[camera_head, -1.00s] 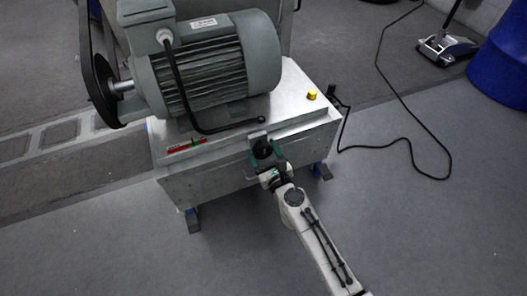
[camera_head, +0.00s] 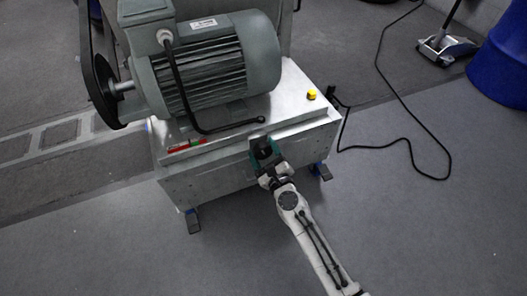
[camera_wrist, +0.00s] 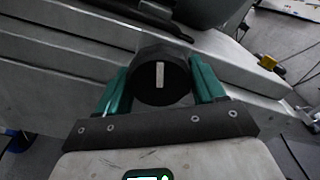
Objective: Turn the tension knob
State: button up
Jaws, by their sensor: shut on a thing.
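The tension knob (camera_wrist: 160,82) is a round black knob with a white pointer mark, on the front of the metal base. In the wrist view its mark stands about upright in the picture. My gripper (camera_wrist: 162,88) has its two green fingers on either side of the knob and is shut on it. In the head view my gripper (camera_head: 264,150) is at the front upper edge of the base, and the knob is a dark shape between the fingers.
A large grey motor (camera_head: 212,62) with a belt pulley sits on the metal base (camera_head: 240,178). A yellow button (camera_head: 312,94) is at the right. A black cable (camera_head: 410,118) and a blue barrel (camera_head: 502,62) are on the right floor.

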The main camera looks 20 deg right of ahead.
jog(key=n, duration=0.5)
jog(key=shift+d+n+p, duration=0.1)
jog(key=shift+n+p, duration=0.2)
jog(key=n+p, duration=0.1)
jog(key=n, duration=0.4)
jog(key=shift+r, duration=0.1)
jog(key=n+p, duration=0.2)
jog(key=n, duration=0.4)
jog(key=shift+d+r, duration=0.1)
jog(key=n+p, duration=0.2)
jog(key=n, duration=0.3)
jog(key=shift+r, duration=0.15)
jog(key=n+p, duration=0.2)
jog(key=n, duration=0.3)
jog(key=shift+r+n, duration=0.1)
jog(key=shift+n, duration=0.3)
jog(key=n+p, duration=0.1)
jog(key=n, duration=0.4)
jog(key=shift+a, duration=0.2)
jog(key=n+p, duration=0.1)
jog(key=n, duration=0.4)
jog(key=shift+a+n, duration=0.15)
jog(key=shift+n, duration=0.25)
jog(key=n, duration=0.4)
jog(key=shift+a+n, duration=0.15)
jog(key=shift+n, duration=0.25)
